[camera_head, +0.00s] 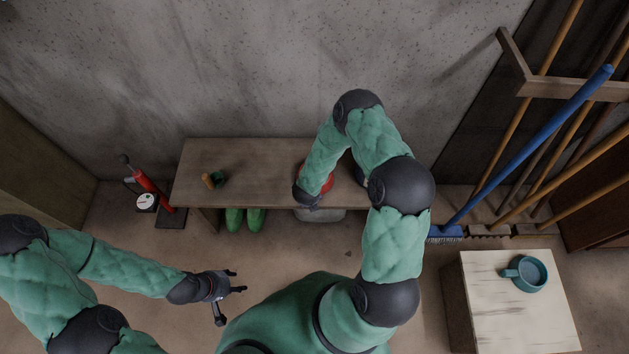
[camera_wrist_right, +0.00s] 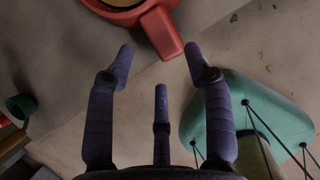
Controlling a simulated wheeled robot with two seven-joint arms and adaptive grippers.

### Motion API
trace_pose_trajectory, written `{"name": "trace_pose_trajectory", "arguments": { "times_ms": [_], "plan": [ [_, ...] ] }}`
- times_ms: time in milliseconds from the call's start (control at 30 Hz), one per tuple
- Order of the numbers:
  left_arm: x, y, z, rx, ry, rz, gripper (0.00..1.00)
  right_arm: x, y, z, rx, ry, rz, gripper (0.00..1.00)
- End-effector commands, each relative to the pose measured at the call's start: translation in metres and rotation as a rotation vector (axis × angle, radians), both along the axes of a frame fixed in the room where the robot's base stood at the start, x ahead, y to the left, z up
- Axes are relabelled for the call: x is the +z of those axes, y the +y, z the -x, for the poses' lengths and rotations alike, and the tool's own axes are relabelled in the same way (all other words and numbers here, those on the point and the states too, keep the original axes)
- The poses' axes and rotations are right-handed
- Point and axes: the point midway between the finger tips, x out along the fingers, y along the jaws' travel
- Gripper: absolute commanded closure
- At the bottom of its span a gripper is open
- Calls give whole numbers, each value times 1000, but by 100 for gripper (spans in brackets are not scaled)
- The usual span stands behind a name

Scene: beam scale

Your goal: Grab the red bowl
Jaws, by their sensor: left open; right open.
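The red bowl (camera_head: 324,184) stands on the wooden bench, partly hidden behind my right arm. In the right wrist view the red bowl (camera_wrist_right: 160,28) is at the top edge, cut off by the frame, with its handle pointing down between two fingertips. My right gripper (camera_wrist_right: 159,62) is open and empty, its spread dark fingers just short of the bowl. I cannot tell whether a fingertip touches the handle. My left gripper (camera_head: 236,282) is open and empty, low over the floor in front of the bench.
A green cup (camera_head: 218,178) stands on the bench's left. A teal dish-like thing (camera_wrist_right: 250,110) with thin dark rods lies right of my right fingers. A teal mug (camera_head: 525,273) stands on a block at right. Brooms lean at the right wall; a red pump (camera_head: 150,190) stands left.

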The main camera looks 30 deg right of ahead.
Motion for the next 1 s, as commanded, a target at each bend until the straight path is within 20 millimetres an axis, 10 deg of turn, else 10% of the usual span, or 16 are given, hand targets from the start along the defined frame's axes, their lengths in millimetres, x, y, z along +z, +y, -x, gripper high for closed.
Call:
{"name": "trace_pose_trajectory", "arguments": {
  "times_ms": [867,1000],
  "plan": [
    [-27,0,0,0,0,0,50,-59,-12,-16,-3,0,-2,48],
    [-27,0,0,0,0,0,50,-59,-12,-16,-2,0,-1,84]
  ]
}}
